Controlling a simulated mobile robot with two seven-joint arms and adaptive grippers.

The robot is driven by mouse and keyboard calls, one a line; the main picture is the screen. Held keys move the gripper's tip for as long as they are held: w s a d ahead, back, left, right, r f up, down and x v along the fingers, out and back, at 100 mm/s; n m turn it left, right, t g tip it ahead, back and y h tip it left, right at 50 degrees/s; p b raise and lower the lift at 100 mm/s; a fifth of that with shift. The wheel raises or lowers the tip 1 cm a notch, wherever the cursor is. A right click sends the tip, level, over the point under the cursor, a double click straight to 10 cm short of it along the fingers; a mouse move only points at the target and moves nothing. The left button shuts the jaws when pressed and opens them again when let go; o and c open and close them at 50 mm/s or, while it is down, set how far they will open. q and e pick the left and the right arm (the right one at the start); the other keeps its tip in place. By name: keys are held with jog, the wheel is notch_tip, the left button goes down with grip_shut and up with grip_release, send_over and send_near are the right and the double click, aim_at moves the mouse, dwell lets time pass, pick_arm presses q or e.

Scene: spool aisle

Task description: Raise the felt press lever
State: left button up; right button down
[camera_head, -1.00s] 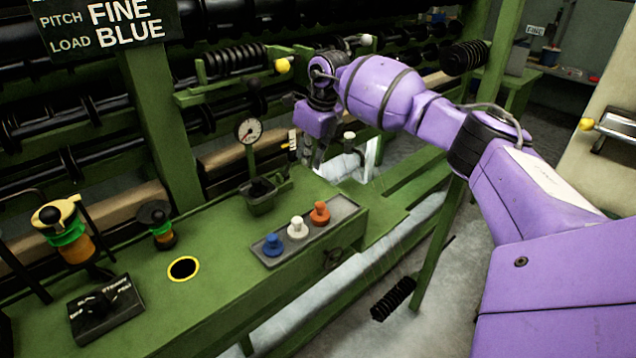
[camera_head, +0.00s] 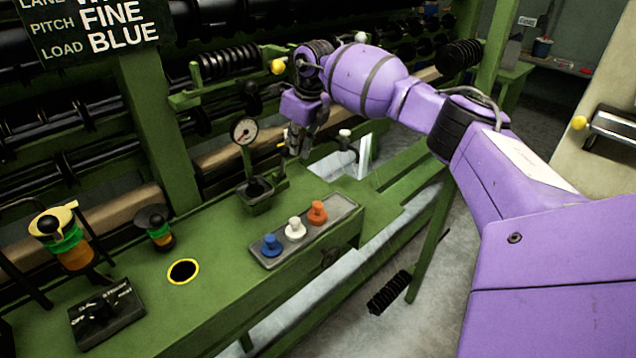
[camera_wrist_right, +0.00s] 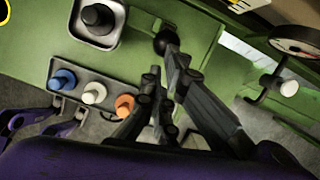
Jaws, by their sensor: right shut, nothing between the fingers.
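My right gripper (camera_head: 295,153) is shut and empty, held low over the green bench beside the dial gauge. In the right wrist view its dark fingers (camera_wrist_right: 168,62) reach toward a black ball knob (camera_wrist_right: 166,40), which lies right at the fingertips. I cannot tell whether they touch it. This knob seems to be the lever's end; its arm is mostly hidden by the fingers. A white-tipped knob (camera_head: 345,133) on a dark stem stands to the right of the gripper; it also shows in the right wrist view (camera_wrist_right: 289,88). My left gripper is out of view.
A tray (camera_head: 341,219) holds blue (camera_head: 271,245), white (camera_head: 295,229) and orange (camera_head: 317,212) pegs. A yellow-rimmed hole (camera_head: 183,271) and black switch box (camera_head: 106,312) are further left.

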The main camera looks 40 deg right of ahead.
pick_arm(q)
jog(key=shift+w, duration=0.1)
pick_arm(e)
jog(key=s+d+r, duration=0.1)
jog(key=s+d, duration=0.2)
jog(key=s, duration=0.9)
dwell(0.4)
